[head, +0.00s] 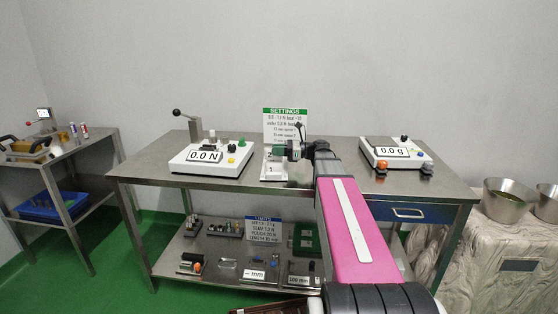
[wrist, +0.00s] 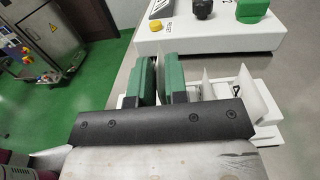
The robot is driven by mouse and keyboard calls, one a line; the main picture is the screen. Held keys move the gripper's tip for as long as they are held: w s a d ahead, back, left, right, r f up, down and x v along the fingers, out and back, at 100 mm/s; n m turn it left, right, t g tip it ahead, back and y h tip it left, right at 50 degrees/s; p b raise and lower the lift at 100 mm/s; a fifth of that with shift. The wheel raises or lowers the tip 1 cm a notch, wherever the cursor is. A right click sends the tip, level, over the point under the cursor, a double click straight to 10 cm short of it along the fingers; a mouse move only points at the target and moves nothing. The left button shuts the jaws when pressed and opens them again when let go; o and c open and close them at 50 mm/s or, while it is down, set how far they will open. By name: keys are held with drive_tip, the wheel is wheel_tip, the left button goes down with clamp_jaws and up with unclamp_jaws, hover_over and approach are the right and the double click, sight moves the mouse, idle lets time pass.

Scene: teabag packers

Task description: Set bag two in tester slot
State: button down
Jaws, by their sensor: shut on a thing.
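My gripper (head: 283,150) is over the small white rack with number labels (head: 271,175) at the middle of the table. In the wrist view its green-padded fingers (wrist: 163,78) are shut on a thin, pale teabag (wrist: 161,82), seen edge-on between them. I cannot read a number on this bag. Other thin pale sheets (wrist: 206,88) stand upright in the rack just right of the fingers. The white force tester (head: 206,160) is left of the rack, reading 0.0 N, with a lever, a green block and a yellow button. Its slot cannot be made out.
A green-headed settings card (head: 285,122) stands behind the rack. A white scale reading 0.0 g (head: 394,153) is at the right of the steel table (head: 140,172). The lower shelf holds several small tools. Metal bowls (head: 505,201) stand far right.

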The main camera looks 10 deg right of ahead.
sight(279, 159)
drive_tip(key=shift+w+d+f, duration=0.15)
drive_tip(key=shift+d+f, duration=0.15)
drive_tip(key=shift+d, duration=0.1)
drive_tip(key=shift+f, duration=1.75)
drive_tip(key=shift+f, duration=0.15)
drive_tip(key=c, duration=1.1)
unclamp_jaws()
drive_tip(key=shift+c, duration=0.2)
